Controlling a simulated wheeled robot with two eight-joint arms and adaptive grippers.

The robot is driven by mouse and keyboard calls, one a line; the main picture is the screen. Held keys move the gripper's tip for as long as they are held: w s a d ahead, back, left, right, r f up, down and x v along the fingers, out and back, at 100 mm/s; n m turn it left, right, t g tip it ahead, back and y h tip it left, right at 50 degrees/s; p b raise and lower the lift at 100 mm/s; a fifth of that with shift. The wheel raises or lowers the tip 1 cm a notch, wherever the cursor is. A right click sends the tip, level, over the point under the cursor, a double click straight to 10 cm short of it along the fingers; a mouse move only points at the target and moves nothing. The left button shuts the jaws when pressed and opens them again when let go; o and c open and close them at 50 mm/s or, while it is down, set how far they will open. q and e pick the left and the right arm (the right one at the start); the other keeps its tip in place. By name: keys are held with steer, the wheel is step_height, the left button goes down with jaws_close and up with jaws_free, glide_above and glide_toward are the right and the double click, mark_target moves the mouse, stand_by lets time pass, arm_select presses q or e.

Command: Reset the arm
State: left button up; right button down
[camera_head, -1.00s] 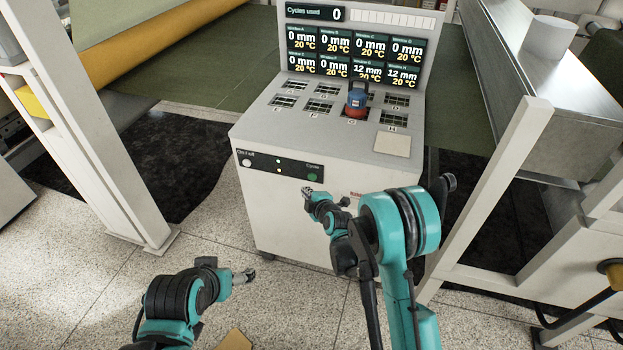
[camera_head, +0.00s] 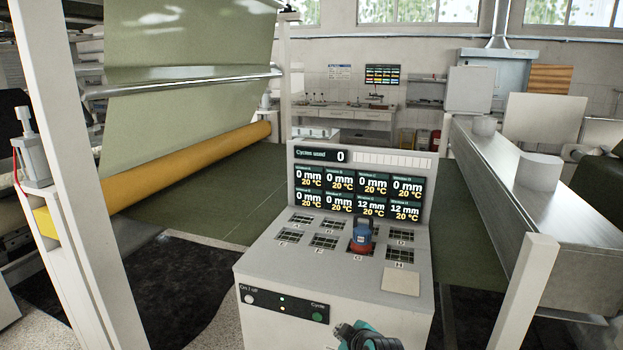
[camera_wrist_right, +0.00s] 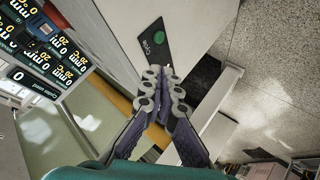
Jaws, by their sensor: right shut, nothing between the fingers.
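My right gripper (camera_head: 346,331) shows at the bottom edge of the head view, in front of the cabinet's front face, below and right of the button panel. Most of its arm is cut off by the frame. In the right wrist view the right gripper (camera_wrist_right: 164,82) has its fingertips together with nothing between them, and the green Cycle button (camera_wrist_right: 146,104) shows just behind the fingertips. My left gripper is out of view.
The white control cabinet (camera_head: 263,259) stands ahead, with a display (camera_head: 357,193) and grated windows on top. A blue and red device (camera_head: 361,237) sits on window G. A white post (camera_head: 524,290) stands right, a yellow roller (camera_head: 190,163) left.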

steer(key=s+d+m+g+h, duration=0.1)
steer(key=s+d+m, duration=0.2)
steer(key=s, duration=0.5)
steer(key=s+d+r+m+g+h, duration=0.1)
steer(key=s+d+m, duration=0.2)
steer(key=s, duration=0.6)
steer(key=s+d+m+g+h, duration=0.1)
steer(key=s+d+m, duration=0.3)
steer(key=s, duration=0.5)
steer(key=shift+s+r+m, duration=0.15)
steer(key=shift+s+m, duration=0.1)
steer(key=shift+m, duration=0.45)
